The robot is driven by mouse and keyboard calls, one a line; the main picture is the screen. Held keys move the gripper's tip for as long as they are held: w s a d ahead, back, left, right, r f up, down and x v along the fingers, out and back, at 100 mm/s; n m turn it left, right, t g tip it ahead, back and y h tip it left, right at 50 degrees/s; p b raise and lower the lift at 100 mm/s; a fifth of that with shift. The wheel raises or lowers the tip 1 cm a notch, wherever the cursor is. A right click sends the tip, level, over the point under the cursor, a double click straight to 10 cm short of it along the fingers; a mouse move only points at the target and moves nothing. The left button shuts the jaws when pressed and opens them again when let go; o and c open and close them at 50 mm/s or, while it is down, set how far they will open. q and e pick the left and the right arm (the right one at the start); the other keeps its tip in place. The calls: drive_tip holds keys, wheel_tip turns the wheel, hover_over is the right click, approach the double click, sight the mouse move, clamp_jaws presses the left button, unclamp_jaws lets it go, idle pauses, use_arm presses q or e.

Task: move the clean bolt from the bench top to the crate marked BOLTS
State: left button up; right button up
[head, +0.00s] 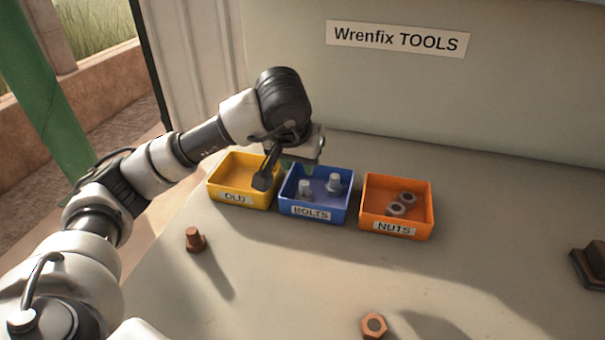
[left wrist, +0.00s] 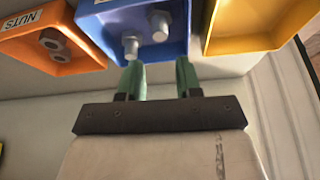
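The blue crate marked BOLTS (head: 316,215) stands on the bench between two other crates. Two clean grey bolts lie inside it, one at the left (head: 305,189) and one at the right (head: 334,183); they also show in the left wrist view (left wrist: 130,46) (left wrist: 160,24). My left gripper (head: 299,166) is over the back edge of the blue crate. In the left wrist view its green fingers (left wrist: 158,78) are apart with nothing between them. A rusty brown bolt (head: 195,240) stands on the bench top at the left. I see no clean bolt on the bare bench. My right gripper is out of view.
The yellow crate marked OLD (head: 225,197) is left of the blue one and looks empty where visible. The orange crate marked NUTS (head: 378,226) holds two nuts. A rusty nut (head: 373,325) lies at the front; a dark block (head: 590,265) is far right.

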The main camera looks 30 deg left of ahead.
use_arm(q)
drive_tip(key=shift+v, duration=1.8)
